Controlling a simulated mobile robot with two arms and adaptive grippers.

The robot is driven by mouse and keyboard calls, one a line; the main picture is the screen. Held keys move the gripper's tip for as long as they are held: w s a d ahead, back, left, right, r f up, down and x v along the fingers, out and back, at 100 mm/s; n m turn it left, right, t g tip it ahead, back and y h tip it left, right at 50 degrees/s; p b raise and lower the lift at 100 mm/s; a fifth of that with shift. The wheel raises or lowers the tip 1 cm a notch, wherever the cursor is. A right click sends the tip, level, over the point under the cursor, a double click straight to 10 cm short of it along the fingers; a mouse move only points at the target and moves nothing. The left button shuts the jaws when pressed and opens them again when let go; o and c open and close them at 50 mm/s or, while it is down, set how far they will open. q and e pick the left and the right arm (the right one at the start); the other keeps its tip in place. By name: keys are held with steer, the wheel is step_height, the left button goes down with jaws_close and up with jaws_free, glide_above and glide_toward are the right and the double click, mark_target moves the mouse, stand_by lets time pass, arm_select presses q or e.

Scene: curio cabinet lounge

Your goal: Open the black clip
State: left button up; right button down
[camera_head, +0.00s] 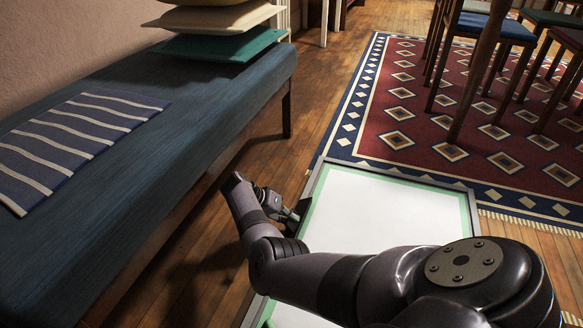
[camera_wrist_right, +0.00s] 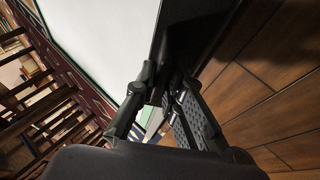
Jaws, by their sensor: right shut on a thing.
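A flat board with a white sheet (camera_head: 385,208) and a green border lies in a dark frame beside the bench; the sheet also shows in the right wrist view (camera_wrist_right: 100,35). My right gripper (camera_head: 296,213) is at the left edge of this board. In the right wrist view my right gripper (camera_wrist_right: 162,85) is shut on a small dark thing at the frame's edge, which I take to be the black clip. The fingers hide most of it, and its dark colour blends with them and the frame. My left gripper is not in view.
A blue bench (camera_head: 160,165) with a striped cloth (camera_head: 75,135) and stacked cushions (camera_head: 222,30) stands along the left. A red patterned rug (camera_head: 440,110) with chairs and table legs lies at the back right. Bare wooden floor (camera_head: 318,90) runs between bench and rug.

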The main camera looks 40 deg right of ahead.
stand_by(0.4)
steer(key=c, duration=1.7)
jaws_free()
step_height(320, 180, up, 10)
steer(key=shift+o, duration=0.5)
